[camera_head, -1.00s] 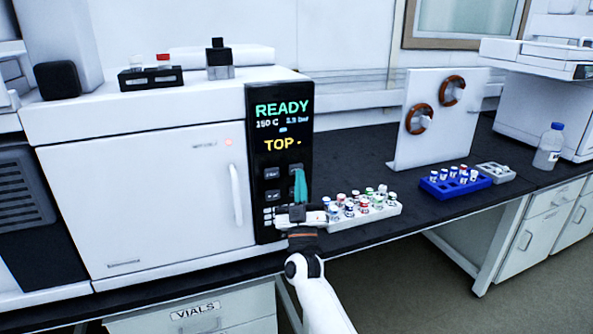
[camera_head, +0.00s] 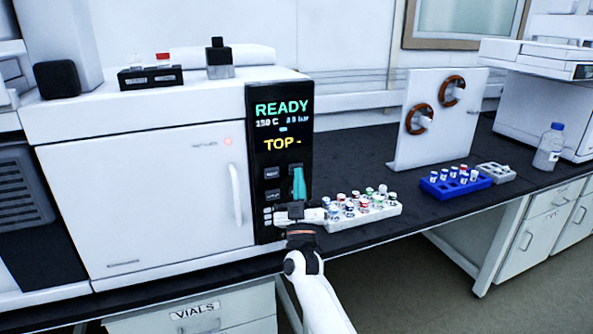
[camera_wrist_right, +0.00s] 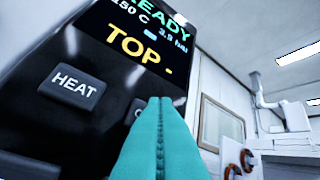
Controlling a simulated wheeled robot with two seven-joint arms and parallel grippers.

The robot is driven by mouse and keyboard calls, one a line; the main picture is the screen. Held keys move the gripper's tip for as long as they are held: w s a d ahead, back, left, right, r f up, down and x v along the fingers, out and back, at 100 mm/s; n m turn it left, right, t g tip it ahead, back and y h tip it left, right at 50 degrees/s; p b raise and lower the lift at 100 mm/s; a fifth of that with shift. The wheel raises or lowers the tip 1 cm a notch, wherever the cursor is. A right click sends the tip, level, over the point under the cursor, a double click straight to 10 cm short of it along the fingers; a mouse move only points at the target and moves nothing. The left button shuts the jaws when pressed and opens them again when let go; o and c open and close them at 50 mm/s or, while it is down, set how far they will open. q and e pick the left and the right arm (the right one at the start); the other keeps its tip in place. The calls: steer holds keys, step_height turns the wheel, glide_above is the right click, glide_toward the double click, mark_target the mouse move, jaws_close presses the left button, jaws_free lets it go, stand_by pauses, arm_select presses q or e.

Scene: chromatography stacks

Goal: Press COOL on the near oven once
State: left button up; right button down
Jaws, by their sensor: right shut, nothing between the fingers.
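The near oven (camera_head: 150,190) is a white box with a handle on its door and a black control panel (camera_head: 266,160) on its right. The panel's display reads READY, 150 C and TOP. My right gripper (camera_head: 299,172) is shut and empty, its teal fingers pointing up in front of the panel's right button column. In the right wrist view, the HEAT button (camera_wrist_right: 73,86) is clear at the left. The shut fingers (camera_wrist_right: 160,108) cover most of a button (camera_wrist_right: 138,108) to its right, so its label is hidden. Whether they touch it I cannot tell. My left gripper is not in view.
A white rack of capped vials (camera_head: 378,218) stands right beside the panel, close to my right wrist. Further right are a blue vial rack (camera_head: 470,188), a white stand with brown rings (camera_head: 430,140) and a bottle (camera_head: 549,147).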

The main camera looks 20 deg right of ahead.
steer(key=shift+w+b, duration=0.35)
steer(key=shift+w, duration=0.05)
stand_by(0.5)
stand_by(0.4)
steer(key=shift+s+p, duration=0.8)
steer(key=shift+s, duration=0.05)
steer(key=shift+a+f, duration=0.1)
steer(key=s+p, duration=0.3)
steer(key=s, duration=0.2)
steer(key=shift+p, duration=0.4)
